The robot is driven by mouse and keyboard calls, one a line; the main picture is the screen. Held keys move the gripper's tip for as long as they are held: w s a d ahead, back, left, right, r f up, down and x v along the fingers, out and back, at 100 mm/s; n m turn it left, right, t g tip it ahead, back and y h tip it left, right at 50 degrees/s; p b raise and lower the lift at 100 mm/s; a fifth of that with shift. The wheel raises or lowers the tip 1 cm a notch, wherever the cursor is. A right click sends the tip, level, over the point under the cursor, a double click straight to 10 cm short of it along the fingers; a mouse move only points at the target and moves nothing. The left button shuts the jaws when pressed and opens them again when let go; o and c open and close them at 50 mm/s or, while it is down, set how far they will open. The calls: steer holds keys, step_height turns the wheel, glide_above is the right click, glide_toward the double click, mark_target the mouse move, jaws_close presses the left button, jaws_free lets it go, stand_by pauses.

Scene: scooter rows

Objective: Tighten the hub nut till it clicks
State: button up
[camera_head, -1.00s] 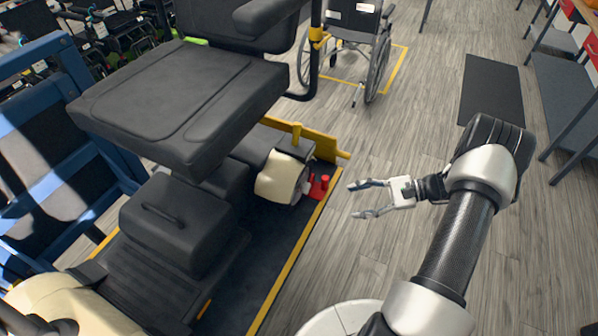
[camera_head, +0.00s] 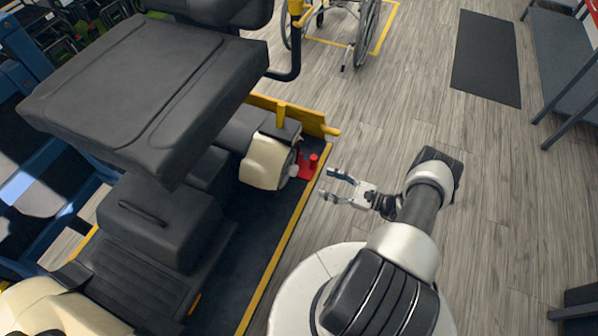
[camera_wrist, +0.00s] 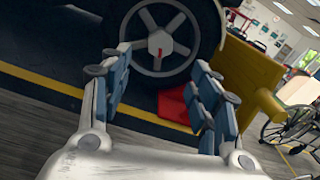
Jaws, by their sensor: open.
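The scooter's rear wheel (camera_head: 289,168) is partly hidden under a cream fender (camera_head: 262,162). The wrist view faces the wheel's grey spokes (camera_wrist: 182,22) and round hub. A hub nut (camera_wrist: 159,41) shows at the hub's middle, small, with a red mark at it. My gripper (camera_head: 329,184) is open and empty to the right of the wheel, apart from it. In the wrist view, my gripper's fingers (camera_wrist: 157,75) spread below and to either side of the hub, with nothing between them.
A red block (camera_head: 308,167) stands on the floor beside the wheel; it also shows behind the right finger (camera_wrist: 173,106). A yellow rail (camera_head: 290,113) stands behind the wheel. The scooter seat (camera_head: 145,90) overhangs on the left. A wheelchair (camera_head: 362,30) stands farther back.

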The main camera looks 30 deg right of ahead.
mark_target(297, 172)
steer(key=x, duration=1.1)
steer(key=shift+w+a+b, duration=0.1)
steer(key=shift+b, duration=0.3)
steer(key=shift+c, duration=0.3)
steer(key=c, duration=1)
